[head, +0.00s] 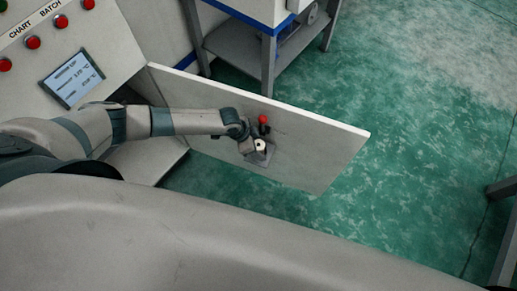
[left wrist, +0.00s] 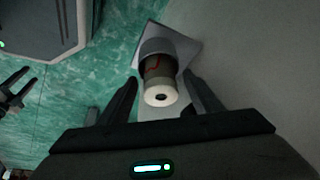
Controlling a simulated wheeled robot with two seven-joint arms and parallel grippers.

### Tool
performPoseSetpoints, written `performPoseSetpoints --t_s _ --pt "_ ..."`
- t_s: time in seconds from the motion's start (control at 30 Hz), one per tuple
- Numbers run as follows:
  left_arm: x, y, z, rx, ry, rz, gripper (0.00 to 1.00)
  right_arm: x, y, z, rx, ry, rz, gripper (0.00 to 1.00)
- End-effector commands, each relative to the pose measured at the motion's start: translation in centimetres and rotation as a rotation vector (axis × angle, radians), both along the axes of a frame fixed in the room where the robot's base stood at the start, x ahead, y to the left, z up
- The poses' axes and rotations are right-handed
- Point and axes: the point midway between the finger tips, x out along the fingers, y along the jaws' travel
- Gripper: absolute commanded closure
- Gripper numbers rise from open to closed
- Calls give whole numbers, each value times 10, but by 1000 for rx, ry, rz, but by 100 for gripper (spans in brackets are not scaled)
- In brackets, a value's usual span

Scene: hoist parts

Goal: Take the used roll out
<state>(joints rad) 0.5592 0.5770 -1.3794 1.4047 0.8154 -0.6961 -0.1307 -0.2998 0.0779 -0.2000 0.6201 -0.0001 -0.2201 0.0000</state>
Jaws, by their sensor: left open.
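The used roll (left wrist: 159,74) shows in the left wrist view as a short pale cylinder with a red trace on its side and a dark hole in its white end. It sits in a grey holder plate on the inner face of the swung-out door (head: 318,150). In the head view, the roll's pale end (head: 260,145) shows beside my gripper. My left gripper (left wrist: 160,78) is open, with one finger on each side of the roll. I cannot tell whether the fingers touch it. The roll's far end is hidden by the holder.
The control panel (head: 72,78) with red buttons and a screen is at the left. A grey bench (head: 268,55) stands behind the door. Green floor (head: 410,150) is clear to the right.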

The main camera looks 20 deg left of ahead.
Motion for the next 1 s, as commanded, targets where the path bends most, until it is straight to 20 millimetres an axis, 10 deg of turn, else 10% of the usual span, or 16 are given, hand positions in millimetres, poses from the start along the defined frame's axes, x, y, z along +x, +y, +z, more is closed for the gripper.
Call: performPoseSetpoints --t_s 0.4,0.6,1.0 --pt "0 0 0 0 0 0 44 0 0 0 0 0 0 56" --pt "0 0 0 0 0 1 88 0 0 0 0 0 0 56" --pt "0 0 3 -1 0 1 88 0 -3 -1 -3 0 1 56"
